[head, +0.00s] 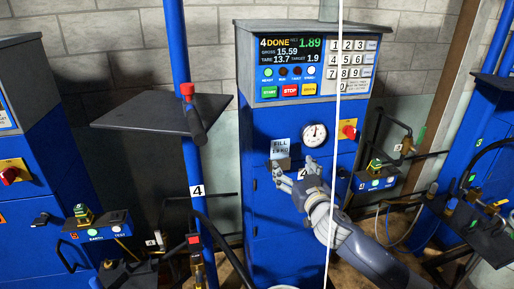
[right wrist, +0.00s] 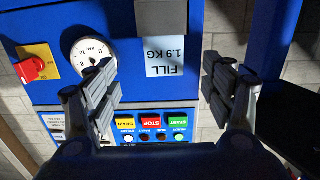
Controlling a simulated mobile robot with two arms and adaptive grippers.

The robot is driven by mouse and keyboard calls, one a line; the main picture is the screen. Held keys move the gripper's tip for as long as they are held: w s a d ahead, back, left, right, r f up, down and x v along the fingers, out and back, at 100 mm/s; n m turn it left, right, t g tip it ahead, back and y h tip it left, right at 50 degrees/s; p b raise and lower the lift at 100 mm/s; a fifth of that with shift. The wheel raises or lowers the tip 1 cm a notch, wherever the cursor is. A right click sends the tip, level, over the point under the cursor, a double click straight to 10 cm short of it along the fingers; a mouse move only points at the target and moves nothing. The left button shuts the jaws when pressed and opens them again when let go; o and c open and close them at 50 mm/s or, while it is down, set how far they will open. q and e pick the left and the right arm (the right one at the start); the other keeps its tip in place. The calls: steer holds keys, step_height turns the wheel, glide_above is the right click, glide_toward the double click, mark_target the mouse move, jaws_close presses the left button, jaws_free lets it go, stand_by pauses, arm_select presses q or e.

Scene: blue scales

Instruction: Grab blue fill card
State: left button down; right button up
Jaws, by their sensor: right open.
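The fill card (head: 280,146) is a small pale blue card on the front of the blue number 4 scale cabinet (head: 262,215), left of the gauge. It stands above a grey holder (head: 283,162). In the right wrist view the card (right wrist: 165,57) appears upside down and reads "FILL 1.9 KG". My right gripper (head: 296,172) is just below and in front of the card, its fingers spread. In the wrist view the open right gripper (right wrist: 163,88) has the card between and beyond its fingers, with nothing held. My left gripper is not in view.
A round gauge (head: 314,135) and a red switch (head: 349,129) sit right of the card. A blue post (head: 181,60) with a dark shelf (head: 150,113) stands to the left. A thin white pole (head: 338,60) crosses the view. Other blue cabinets flank both sides.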

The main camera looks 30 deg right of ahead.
mark_target(281, 146)
steer(key=shift+t, duration=0.3)
steer(key=w, duration=0.1)
steer(key=w+r+p, duration=0.1)
steer(key=w, duration=0.1)
steer(key=w+d+r, duration=0.1)
steer(key=w, duration=0.1)
steer(key=shift+p, duration=0.3)
steer(key=shift+w, duration=0.4)
steer(key=p+x, duration=0.2)
steer(key=x, duration=0.2)
steer(key=shift+w+f, duration=0.2)
steer(key=shift+w, duration=0.2)
steer(key=shift+s, duration=0.1)
steer(key=shift+c, duration=0.2)
steer(key=c, duration=1)
